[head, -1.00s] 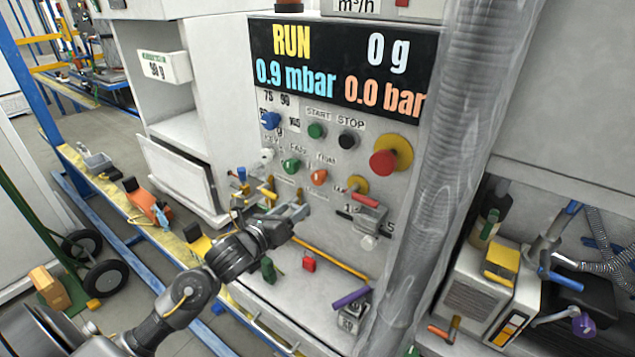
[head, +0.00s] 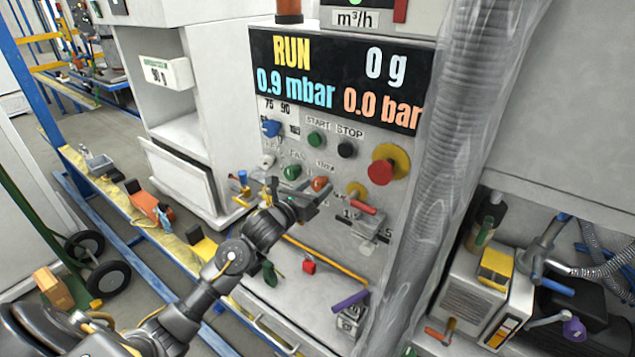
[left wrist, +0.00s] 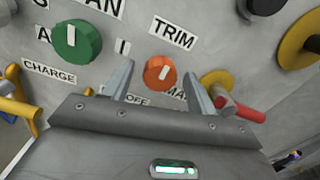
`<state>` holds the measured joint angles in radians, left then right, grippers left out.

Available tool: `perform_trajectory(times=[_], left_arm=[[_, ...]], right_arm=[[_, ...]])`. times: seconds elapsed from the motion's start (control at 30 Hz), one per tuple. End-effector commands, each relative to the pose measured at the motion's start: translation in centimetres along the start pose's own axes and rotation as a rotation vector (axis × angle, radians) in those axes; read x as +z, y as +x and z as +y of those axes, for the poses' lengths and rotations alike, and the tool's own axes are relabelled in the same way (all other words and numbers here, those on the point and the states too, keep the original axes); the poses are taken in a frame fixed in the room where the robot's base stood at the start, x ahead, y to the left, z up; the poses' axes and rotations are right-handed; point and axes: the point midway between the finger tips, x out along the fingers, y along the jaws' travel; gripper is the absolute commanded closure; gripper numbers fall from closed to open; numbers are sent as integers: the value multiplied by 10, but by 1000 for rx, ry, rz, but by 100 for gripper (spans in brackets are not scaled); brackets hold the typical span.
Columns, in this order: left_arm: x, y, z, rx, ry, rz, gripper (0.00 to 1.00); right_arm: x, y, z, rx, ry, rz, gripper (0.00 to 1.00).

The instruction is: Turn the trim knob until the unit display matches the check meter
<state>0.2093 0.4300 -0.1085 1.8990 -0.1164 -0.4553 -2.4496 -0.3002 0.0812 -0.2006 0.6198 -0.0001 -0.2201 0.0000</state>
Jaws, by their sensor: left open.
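The orange trim knob (head: 320,183) is on the white panel; in the left wrist view the trim knob (left wrist: 159,73) sits under a "TRIM" label, its pale mark pointing nearly up. My left gripper (head: 299,192) is open and empty in front of it. In the wrist view its two fingers stand either side of the knob, apart from it. The unit display (head: 342,77) reads RUN, 0 g, 0.9 mbar and 0.0 bar. A small white box (head: 167,73) at left reads 90 g. I cannot tell whether this is the check meter. My right gripper is not in view.
A green knob (left wrist: 77,43) lies left of the trim knob, and a red-handled valve (left wrist: 238,108) right of it. A red stop button (head: 381,172) is higher on the panel. A ribbed clear hose (head: 455,150) hangs at the panel's right edge.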

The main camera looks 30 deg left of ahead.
Motion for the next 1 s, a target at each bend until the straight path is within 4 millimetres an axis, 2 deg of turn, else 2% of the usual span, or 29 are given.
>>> perform_trajectory(times=[0.17,0.47,0.8,1.0], left_arm=[[0,12,0,0,0,2,43],[-1,13,0,-1,0,1,44],[-1,13,0,0,0,1,86],[-1,13,0,0,-15,1,86]], right_arm=[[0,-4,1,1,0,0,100],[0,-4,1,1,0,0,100],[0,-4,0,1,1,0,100],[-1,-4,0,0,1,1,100]])
